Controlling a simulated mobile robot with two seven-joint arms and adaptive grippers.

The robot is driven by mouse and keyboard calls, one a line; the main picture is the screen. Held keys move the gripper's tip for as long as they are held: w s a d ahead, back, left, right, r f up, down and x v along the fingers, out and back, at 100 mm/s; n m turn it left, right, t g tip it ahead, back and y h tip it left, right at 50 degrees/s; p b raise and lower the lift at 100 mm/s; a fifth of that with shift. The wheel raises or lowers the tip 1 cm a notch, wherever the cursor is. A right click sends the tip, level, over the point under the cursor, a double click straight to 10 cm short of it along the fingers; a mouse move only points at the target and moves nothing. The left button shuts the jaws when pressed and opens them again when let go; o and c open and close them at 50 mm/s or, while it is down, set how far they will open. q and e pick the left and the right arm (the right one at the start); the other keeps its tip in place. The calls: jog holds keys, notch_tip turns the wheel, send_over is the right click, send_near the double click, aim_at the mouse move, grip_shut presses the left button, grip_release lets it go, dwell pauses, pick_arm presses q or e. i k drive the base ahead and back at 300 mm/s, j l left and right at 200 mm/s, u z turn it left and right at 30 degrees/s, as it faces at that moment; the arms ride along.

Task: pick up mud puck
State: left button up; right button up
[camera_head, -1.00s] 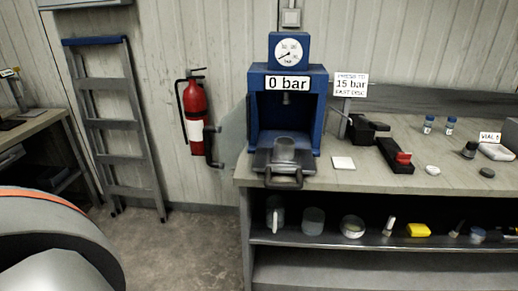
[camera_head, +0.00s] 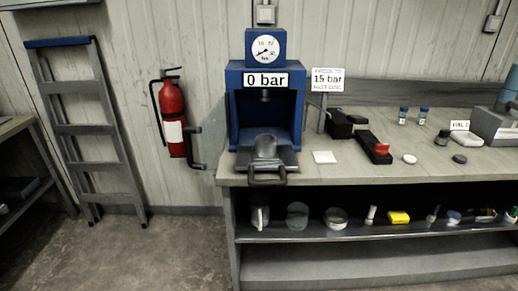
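No thing in the head view is labelled as the mud puck. A small dark round disc (camera_head: 459,158) lies flat on the bench top at the right. A small white round disc (camera_head: 409,159) lies to its left. A grey cylinder (camera_head: 265,147) stands on the pulled-out tray (camera_head: 284,158) of the blue press (camera_head: 234,110), whose sign reads 0 bar. I cannot tell whether anything is inside the cylinder. Neither of my grippers is in view.
The floor (camera_head: 150,255) in front is clear.

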aim_at(459, 159)
jog(key=i+l, duration=0.1)
jog(key=l, duration=0.25)
jog(key=i+l, duration=0.15)
jog(key=l, duration=0.25)
jog(key=i+l, duration=0.1)
jog(key=l, duration=0.25)
jog(key=i+l, duration=0.15)
jog(key=l, duration=0.25)
jog(key=i+l, duration=0.1)
jog(key=l, duration=0.25)
jog(key=i+l, duration=0.15)
jog(key=l, duration=0.25)
jog(key=i+l, duration=0.1)
jog(key=l, duration=0.25)
